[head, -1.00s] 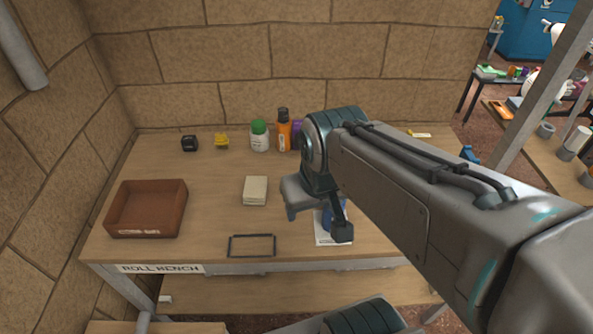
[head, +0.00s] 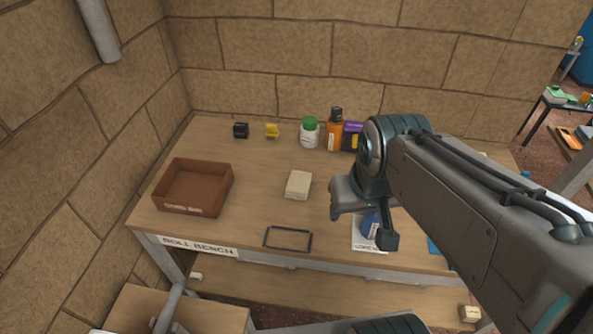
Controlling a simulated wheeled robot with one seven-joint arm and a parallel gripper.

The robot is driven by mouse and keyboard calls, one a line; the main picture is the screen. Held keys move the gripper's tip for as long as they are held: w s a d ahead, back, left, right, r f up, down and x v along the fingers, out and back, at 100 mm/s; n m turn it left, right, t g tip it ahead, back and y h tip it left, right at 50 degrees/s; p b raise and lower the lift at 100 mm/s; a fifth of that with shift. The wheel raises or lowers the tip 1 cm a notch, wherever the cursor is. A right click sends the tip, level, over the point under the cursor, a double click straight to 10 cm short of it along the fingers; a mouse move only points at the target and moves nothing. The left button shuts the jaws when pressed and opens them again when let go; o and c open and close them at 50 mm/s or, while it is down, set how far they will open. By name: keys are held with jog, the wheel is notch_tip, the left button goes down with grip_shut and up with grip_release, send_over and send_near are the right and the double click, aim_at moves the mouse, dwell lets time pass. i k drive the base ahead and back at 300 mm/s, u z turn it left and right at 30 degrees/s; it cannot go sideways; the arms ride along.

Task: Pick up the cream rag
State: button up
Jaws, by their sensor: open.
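The cream rag (head: 298,185) looks like a small folded cream block. It lies flat near the middle of the wooden bench (head: 262,212), right of the brown tray and behind the black frame outline. My gripper (head: 362,222) is just right of the rag, in front of it and apart from it. Its jaws are open, with one finger on the left and one lower right. A blue round thing (head: 369,226) shows between or behind the fingers, on a white printed sheet. My arm hides the right part of the bench.
A brown tray (head: 163,195) stands at the left. A black rectangular outline (head: 288,239) lies at the front edge. A black item (head: 241,130), a yellow item (head: 272,130), a green-capped white bottle (head: 309,133) and an orange bottle (head: 334,134) stand along the back. Bench around the rag is clear.

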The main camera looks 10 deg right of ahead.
aim_at(299, 183)
jog(key=k, duration=0.5)
jog(key=z, duration=1.05)
jog(key=i, duration=0.85)
jog(key=u, duration=2.25)
